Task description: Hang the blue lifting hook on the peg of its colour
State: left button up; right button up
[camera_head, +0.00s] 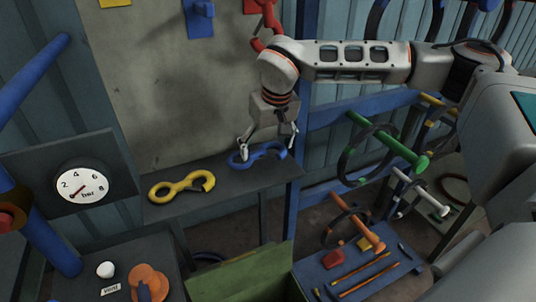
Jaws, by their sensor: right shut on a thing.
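The blue lifting hook (240,160) is at the grey shelf (222,192), near its right end. My right gripper (267,148) reaches down from above and is shut on the blue hook, with a finger at either end of it. The hook looks to be at the shelf top; I cannot tell whether it still touches. The blue peg (204,9) sticks out of a blue plate (201,27) on the board at the top, above and left of the gripper. It looks empty. My left gripper is not in view.
A yellow hook (181,186) lies on the shelf, left of the blue one. A red hook (267,14) hangs at the top, close to my right arm. A blue post (299,200) stands at the shelf's right end. A green bar (388,140) carries a dark ring.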

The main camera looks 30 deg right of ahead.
aim_at(268, 151)
notch_tip(268, 151, down, 3)
jog(key=shift+r+p, duration=0.2)
jog(key=shift+p, duration=0.4)
jog(key=shift+f, duration=0.2)
jog(key=o, duration=1.8)
jog(key=shift+o, duration=0.2)
